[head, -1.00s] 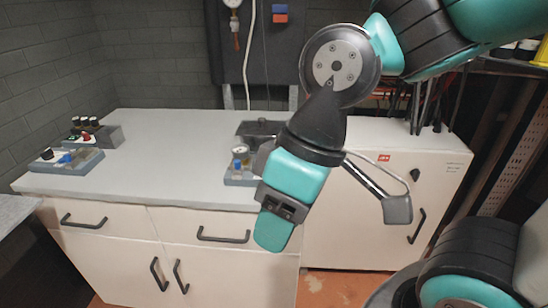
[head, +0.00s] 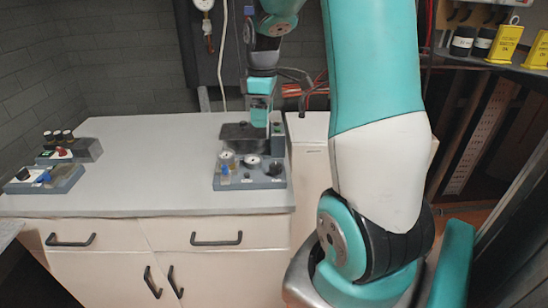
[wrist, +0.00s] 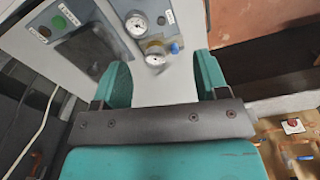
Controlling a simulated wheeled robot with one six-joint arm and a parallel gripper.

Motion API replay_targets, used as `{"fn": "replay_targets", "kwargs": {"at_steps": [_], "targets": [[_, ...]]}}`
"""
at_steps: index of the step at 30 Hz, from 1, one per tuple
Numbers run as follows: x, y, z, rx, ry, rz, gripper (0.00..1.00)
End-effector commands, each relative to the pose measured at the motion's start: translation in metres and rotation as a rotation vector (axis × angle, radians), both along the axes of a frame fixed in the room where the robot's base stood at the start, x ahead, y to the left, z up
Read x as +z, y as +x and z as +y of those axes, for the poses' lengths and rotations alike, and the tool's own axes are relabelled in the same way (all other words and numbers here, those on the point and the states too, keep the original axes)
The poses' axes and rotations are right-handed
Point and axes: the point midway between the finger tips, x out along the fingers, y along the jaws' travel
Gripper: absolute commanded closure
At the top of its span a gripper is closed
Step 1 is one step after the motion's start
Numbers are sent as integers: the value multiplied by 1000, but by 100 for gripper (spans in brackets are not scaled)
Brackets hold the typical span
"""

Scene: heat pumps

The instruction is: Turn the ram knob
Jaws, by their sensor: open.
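A grey gauge panel (head: 248,178) sits at the right end of the white bench. It has small dials, a blue-handled valve (head: 224,169) and a round black knob (head: 275,168); no label can be read, so I cannot confirm which control is the ram knob. My gripper (head: 260,116) is over the dark unit behind this panel. In the wrist view my gripper (wrist: 163,78) shows two teal fingers spread apart with nothing between them. A dial (wrist: 137,27) and a blue part (wrist: 175,48) lie beyond them. The black knob is not visible there.
Left on the bench are a small panel with a blue part (head: 45,180) and a box with several black knobs (head: 85,150). The bench middle (head: 150,165) is clear. A wall gauge (head: 204,5) hangs behind.

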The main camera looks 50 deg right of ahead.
Motion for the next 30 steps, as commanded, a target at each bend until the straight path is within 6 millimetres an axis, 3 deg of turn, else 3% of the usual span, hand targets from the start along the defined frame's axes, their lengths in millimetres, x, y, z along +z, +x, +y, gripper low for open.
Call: {"fn": "replay_targets", "kwargs": {"at_steps": [1, 5, 11, 24, 30], "targets": [[-1, -4, -20, -11, -5, 13, 33], [-8, -10, -41, -7, -15, 29, 33], [-38, -10, -40, -3, -13, 32, 33], [-137, -9, -39, -1, -12, 31, 33], [-167, -9, -39, -1, -14, 29, 33]]}}
